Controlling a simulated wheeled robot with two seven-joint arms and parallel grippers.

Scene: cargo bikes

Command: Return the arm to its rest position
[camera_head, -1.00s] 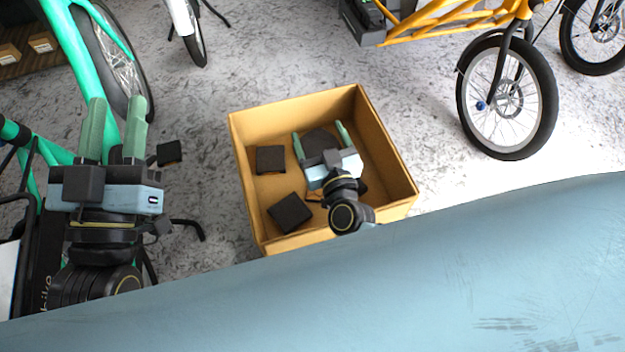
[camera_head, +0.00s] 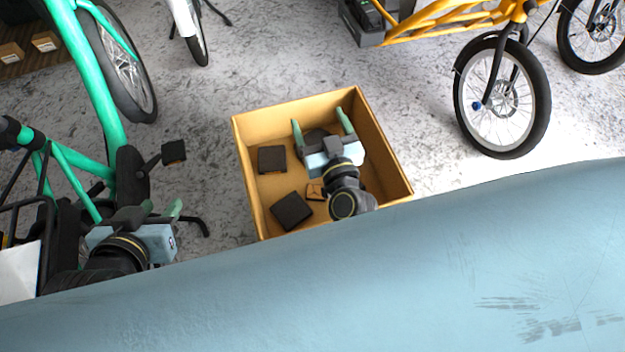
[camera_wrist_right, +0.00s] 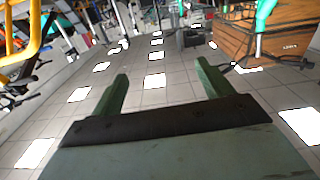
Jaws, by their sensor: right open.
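My right gripper (camera_head: 320,124) shows in the head view across the open cardboard box, its green fingers spread wide. In the right wrist view the same gripper (camera_wrist_right: 160,84) has a clear gap between its fingers, with nothing held; only floor and distant things lie beyond them. My left gripper (camera_head: 162,207) is at the lower left in the head view, seen foreshortened beside the green bike. Its fingers stand partly apart, with nothing visible between them. The large pale blue surface hides part of both arms.
The cardboard box (camera_head: 244,184) holds dark square blocks (camera_head: 272,159). A green bike (camera_head: 92,88) stands at left, and a yellow cargo bike (camera_head: 505,97) at upper right. A wooden crate (camera_wrist_right: 262,42) shows in the right wrist view.

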